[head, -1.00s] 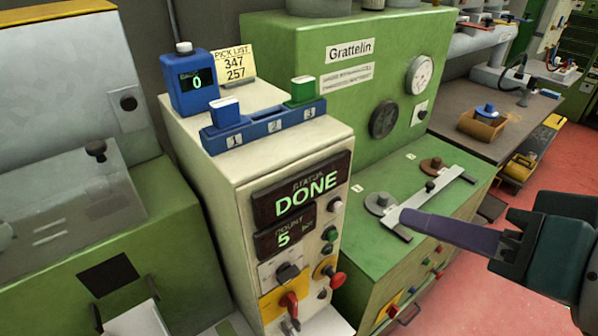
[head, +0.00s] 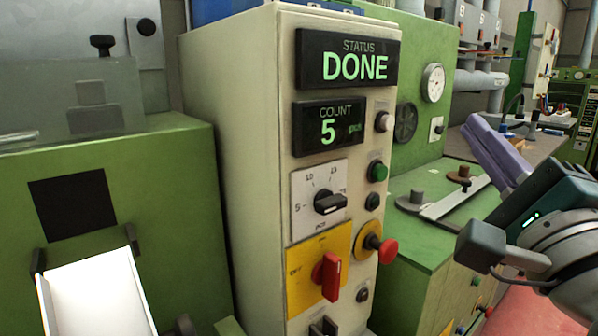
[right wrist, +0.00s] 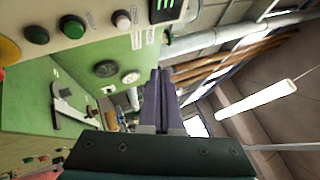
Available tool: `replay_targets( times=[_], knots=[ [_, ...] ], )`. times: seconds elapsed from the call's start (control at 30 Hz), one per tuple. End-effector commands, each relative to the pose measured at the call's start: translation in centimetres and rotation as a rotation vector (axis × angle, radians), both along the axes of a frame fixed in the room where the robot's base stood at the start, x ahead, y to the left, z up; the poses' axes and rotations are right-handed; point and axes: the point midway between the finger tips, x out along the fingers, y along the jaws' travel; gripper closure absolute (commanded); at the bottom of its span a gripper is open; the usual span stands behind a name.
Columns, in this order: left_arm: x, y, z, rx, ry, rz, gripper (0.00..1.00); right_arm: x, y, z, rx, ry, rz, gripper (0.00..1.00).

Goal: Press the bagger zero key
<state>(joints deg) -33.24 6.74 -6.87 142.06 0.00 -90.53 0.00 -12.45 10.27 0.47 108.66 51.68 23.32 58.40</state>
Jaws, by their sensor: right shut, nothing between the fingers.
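The cream bagger cabinet (head: 235,150) stands in the middle of the head view. Its status display (head: 347,60) reads DONE and its count display (head: 328,127) reads 5. Down its right edge are a whitish key (head: 383,121), a green key (head: 378,171) and a dark key (head: 372,201). I cannot read which is the zero key. The whitish key (right wrist: 121,19) and green key (right wrist: 72,26) also show in the right wrist view. My right gripper (head: 474,122), with purple fingers, is shut and empty, right of the cabinet and apart from it. My left gripper is out of view.
A red mushroom button (head: 387,250) sticks out below the keys. A dial knob (head: 330,202) and a red switch (head: 328,276) are on the front. A green machine (head: 415,265) with a metal bar stands close on the right.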

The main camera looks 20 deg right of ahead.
Motion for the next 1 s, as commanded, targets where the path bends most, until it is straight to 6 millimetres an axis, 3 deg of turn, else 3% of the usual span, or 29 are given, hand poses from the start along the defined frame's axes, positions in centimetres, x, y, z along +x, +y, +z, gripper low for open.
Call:
replay_targets(
  times=[0.03,0.1,0.6,1.0],
  knots=[
    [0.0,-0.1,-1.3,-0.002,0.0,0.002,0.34,-0.1,-0.5,-1.1,0.02,-0.018,-0.013,1.0],
    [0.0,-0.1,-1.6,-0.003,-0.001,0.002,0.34,-0.2,-1.0,-1.2,0.045,-0.037,-0.026,1.0],
    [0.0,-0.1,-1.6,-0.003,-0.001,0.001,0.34,-0.1,-1.3,-1.1,0.06,-0.049,-0.035,1.0],
    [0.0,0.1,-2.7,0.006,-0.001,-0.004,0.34,4.4,0.6,-1.2,0.062,-0.051,-0.035,1.0]
  ],
)
